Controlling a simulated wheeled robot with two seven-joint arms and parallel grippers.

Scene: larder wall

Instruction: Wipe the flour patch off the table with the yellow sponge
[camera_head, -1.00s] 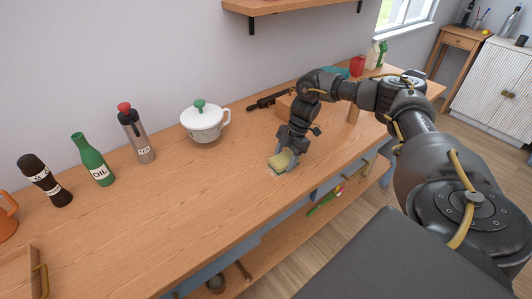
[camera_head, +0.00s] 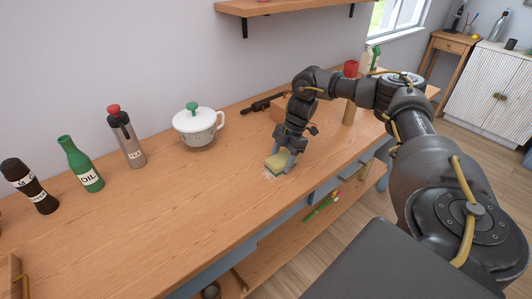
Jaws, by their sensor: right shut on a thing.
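The yellow sponge (camera_head: 277,162) is at the wooden table (camera_head: 190,215), low at its surface near the front edge. My right gripper (camera_head: 283,160) points down and is shut on the sponge. A small pale flour patch (camera_head: 268,176) shows on the table just in front of and to the left of the sponge. Any flour under the sponge is hidden. My left gripper is not in this view.
A white lidded pot (camera_head: 197,127), a flask (camera_head: 126,138), a green oil bottle (camera_head: 82,166) and a dark bottle (camera_head: 30,187) stand along the back. A dark tool (camera_head: 262,104) lies behind the gripper. The table's front middle is clear.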

